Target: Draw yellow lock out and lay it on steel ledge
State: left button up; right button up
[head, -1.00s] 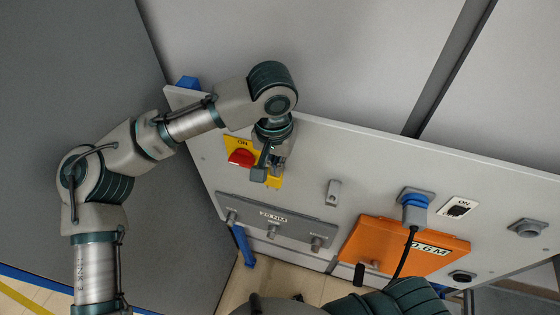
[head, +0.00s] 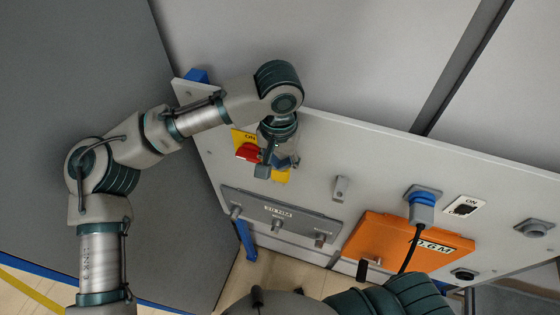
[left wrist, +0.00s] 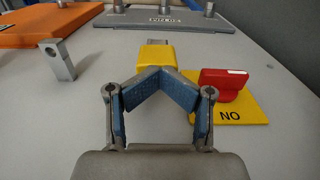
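The yellow lock (left wrist: 156,57) stands just beyond my left fingertips in the left wrist view, with a grey part behind it. My left gripper (left wrist: 158,76) has its blue pads folded inward into a V, tips meeting at the near side of the lock. I see nothing between the pads; whether the tips pinch or only touch the lock I cannot tell. In the head view my left gripper (head: 277,164) largely hides the lock. The steel ledge (head: 262,201) is the grey plate with pegs; it also shows in the left wrist view (left wrist: 130,19). My right gripper is out of view.
A red switch (left wrist: 222,83) on a yellow plate sits close right of the lock in the left wrist view. A steel bracket (left wrist: 58,62) stands to the left. An orange box (head: 375,237) and a blue plug (head: 422,208) with a black cable lie farther right in the head view.

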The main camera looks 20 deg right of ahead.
pick_arm(q)
jog(key=shift+d, duration=0.25)
jog(key=shift+r, duration=0.15)
notch_tip(320, 180, up, 12)
dwell(0.5)
